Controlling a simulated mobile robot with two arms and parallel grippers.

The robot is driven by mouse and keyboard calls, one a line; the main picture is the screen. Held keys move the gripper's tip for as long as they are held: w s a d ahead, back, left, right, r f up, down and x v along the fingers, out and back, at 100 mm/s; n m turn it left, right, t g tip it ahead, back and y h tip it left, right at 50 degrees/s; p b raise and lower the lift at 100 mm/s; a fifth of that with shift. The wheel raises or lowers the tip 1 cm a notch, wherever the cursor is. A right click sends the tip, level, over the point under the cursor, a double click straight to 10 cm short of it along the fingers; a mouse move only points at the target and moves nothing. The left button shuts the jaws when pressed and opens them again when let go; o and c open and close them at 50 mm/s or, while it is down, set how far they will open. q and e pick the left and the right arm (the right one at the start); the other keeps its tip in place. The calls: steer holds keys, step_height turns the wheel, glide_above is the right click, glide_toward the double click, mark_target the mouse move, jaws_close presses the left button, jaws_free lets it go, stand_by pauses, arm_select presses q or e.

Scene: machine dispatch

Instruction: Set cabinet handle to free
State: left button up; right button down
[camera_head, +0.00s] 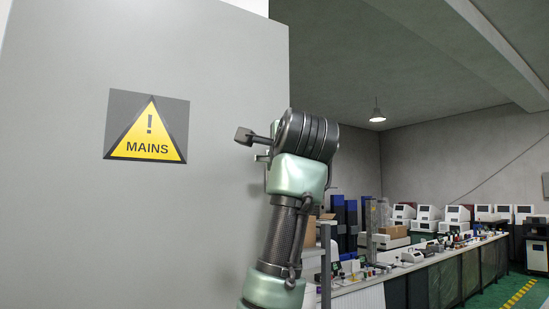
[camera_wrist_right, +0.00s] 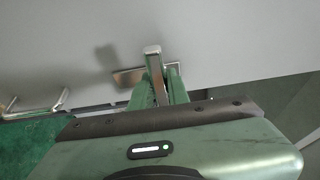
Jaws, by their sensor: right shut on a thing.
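The grey cabinet (camera_head: 60,200) fills the left of the head view. Its metal handle (camera_wrist_right: 152,52) shows in the right wrist view as a short lever standing out from a flat metal plate (camera_wrist_right: 127,77) on the pale panel. My right gripper (camera_wrist_right: 161,84) has its two green fingers on either side of the lever and is shut on it; the fingers hide the lever's lower part. In the head view my right arm reaches up to the cabinet's right edge, and its wrist hides most of the handle there. My left gripper is in neither view.
A yellow MAINS warning sign (camera_head: 150,130) is on the cabinet face. A U-shaped metal bar (camera_wrist_right: 38,108) shows to the left in the wrist view. A long workbench (camera_head: 400,275) with machines runs along the right, beside open green floor (camera_head: 520,290).

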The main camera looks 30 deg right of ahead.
stand_by(0.4)
steer(key=c, duration=1.4)
jaws_free()
steer(key=shift+o, duration=0.2)
steer(key=shift+w+d, duration=0.1)
steer(key=b+v, duration=0.3)
steer(key=v, duration=0.4)
steer(key=shift+s+b, duration=0.35)
steer(key=shift+s, duration=0.05)
